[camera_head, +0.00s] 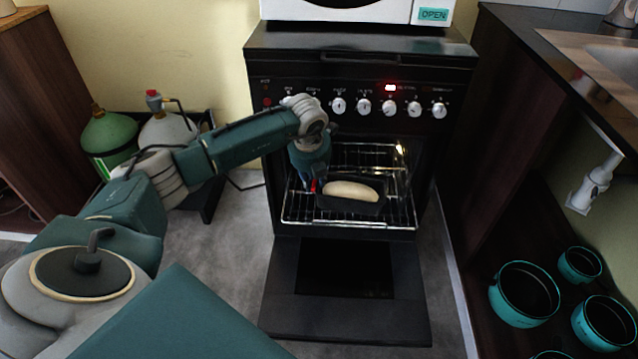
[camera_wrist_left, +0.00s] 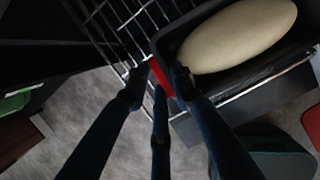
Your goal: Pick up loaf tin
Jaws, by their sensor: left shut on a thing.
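The loaf tin (camera_head: 348,201) is dark and holds a pale loaf of dough (camera_head: 350,190). It sits on the wire rack inside the open oven. My left gripper (camera_head: 316,185) reaches into the oven at the tin's left end. In the left wrist view the fingers of my left gripper (camera_wrist_left: 157,85) are closed at the tin's near corner, with a red piece (camera_wrist_left: 161,77) between them. The tin's dark rim (camera_wrist_left: 168,42) and the dough (camera_wrist_left: 238,36) show beside them. My right gripper is not in view.
The oven rack (camera_head: 400,221) is pulled partly out above the lowered oven door (camera_head: 347,322). A dark counter (camera_head: 540,45) stands on the right, with teal pots (camera_head: 524,293) below it. Gas cylinders (camera_head: 108,140) stand at the left.

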